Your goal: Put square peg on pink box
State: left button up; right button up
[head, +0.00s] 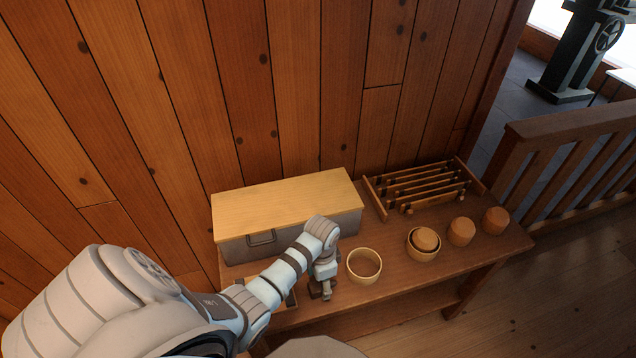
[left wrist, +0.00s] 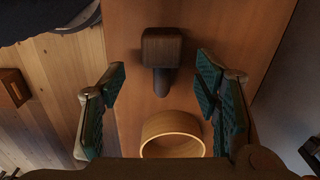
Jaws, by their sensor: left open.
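A dark brown peg with a square head and a round shaft (left wrist: 162,48) shows in the left wrist view on a reddish-brown wooden surface. My left gripper (left wrist: 161,80) is open, with one teal-padded finger on each side of the peg's line; the pads look clear of it. In the head view this gripper (head: 322,286) is low over the front of the bench, just left of a round wooden bowl (head: 364,266). I see no plainly pink box. A grey box with a light wooden lid (head: 285,205) stands behind the gripper against the wall. My right gripper is out of view.
The bowl also shows near the fingers in the left wrist view (left wrist: 172,136). To its right on the bench (head: 400,285) are a bowl with a wooden piece inside (head: 424,242) and two rounded wooden pieces (head: 461,231). A slatted rack (head: 422,190) stands behind. A railing borders the right.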

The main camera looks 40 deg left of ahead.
aim_at(320, 284)
pick_arm(q)
notch_tip(320, 284, down, 3)
jog(key=shift+w+a+f+b, duration=0.15)
jog(key=shift+b, duration=0.25)
jog(key=shift+s+r, duration=0.2)
jog(key=shift+s, duration=0.05)
jog(key=shift+c, duration=0.9)
jog(key=c, duration=1.2)
